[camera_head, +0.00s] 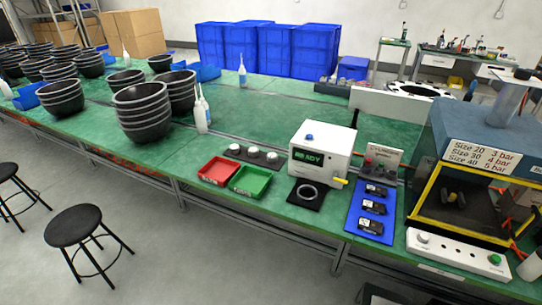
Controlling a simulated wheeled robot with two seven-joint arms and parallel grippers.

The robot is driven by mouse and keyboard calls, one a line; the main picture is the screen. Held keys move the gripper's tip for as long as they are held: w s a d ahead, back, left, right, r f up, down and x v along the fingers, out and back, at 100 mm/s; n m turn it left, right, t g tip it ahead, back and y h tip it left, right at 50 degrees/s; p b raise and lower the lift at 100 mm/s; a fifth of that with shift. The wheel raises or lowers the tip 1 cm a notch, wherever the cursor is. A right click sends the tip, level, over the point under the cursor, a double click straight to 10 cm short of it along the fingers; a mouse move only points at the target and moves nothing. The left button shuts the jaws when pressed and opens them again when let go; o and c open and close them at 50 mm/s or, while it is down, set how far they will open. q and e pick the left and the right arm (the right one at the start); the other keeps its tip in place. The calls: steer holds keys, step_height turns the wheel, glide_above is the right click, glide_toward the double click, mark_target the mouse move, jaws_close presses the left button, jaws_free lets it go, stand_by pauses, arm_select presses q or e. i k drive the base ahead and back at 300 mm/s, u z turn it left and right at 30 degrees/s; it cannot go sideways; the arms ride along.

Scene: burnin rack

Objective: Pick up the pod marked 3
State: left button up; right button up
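Three small black modules lie in a column on a blue mat (353,211) at the right of the green bench: a far one (376,190), a middle one (373,207) and a near one (370,226). They may be the pods, but their markings are too small to read, so I cannot tell which is marked 3. Behind them stands a small panel with a sign (382,157) and dark and red parts at its foot. Neither of my grippers is in view.
A white box with a green display (320,150) stands left of the mat. Red (218,170) and green (250,181) trays lie further left. A yellow-framed machine (465,205) and a white two-button panel (457,252) stand right. Stacked black bowls (142,112) are at left.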

mark_target(235, 148)
steer(key=z, duration=0.4)
steer(key=i, duration=0.85)
steer(key=u, duration=0.05)
